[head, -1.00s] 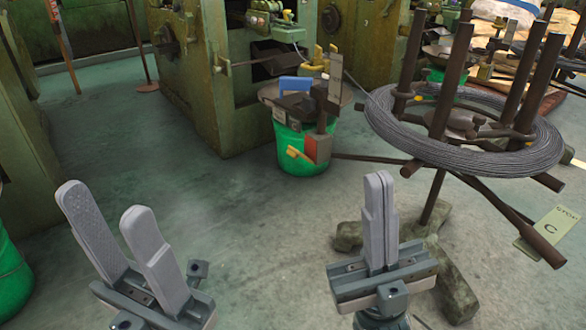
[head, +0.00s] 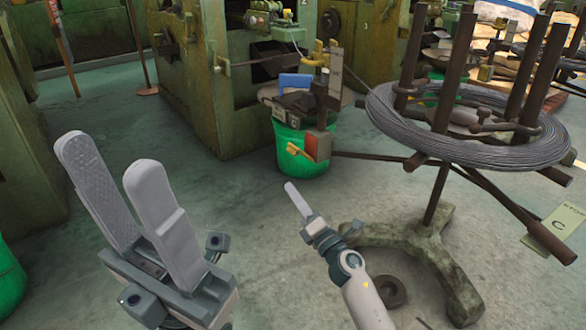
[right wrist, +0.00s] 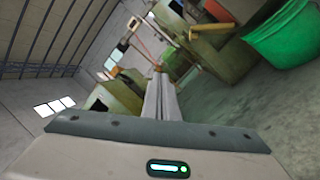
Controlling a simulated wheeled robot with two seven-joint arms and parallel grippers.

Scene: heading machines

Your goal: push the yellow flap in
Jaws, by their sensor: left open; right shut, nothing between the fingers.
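A small yellow flap (head: 292,150) sticks out to the left of a red-orange box (head: 318,146) in front of the green bin (head: 304,165). My right gripper (head: 291,187) is shut and empty, below the flap and apart from it, its fingers pointing up and left. In the right wrist view, the shut fingers (right wrist: 160,85) point away from the camera; a yellow bar (right wrist: 213,27) shows beyond them, and I cannot tell if it is the flap. My left gripper (head: 112,158) is open and empty at the lower left.
A green machine (head: 200,90) stands behind the bin. A wire coil (head: 465,150) on a stand with dark posts is at the right; its foot (head: 440,245) is close to my right arm. Blue and dark items lie on the bin's top. Floor left of the bin is clear.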

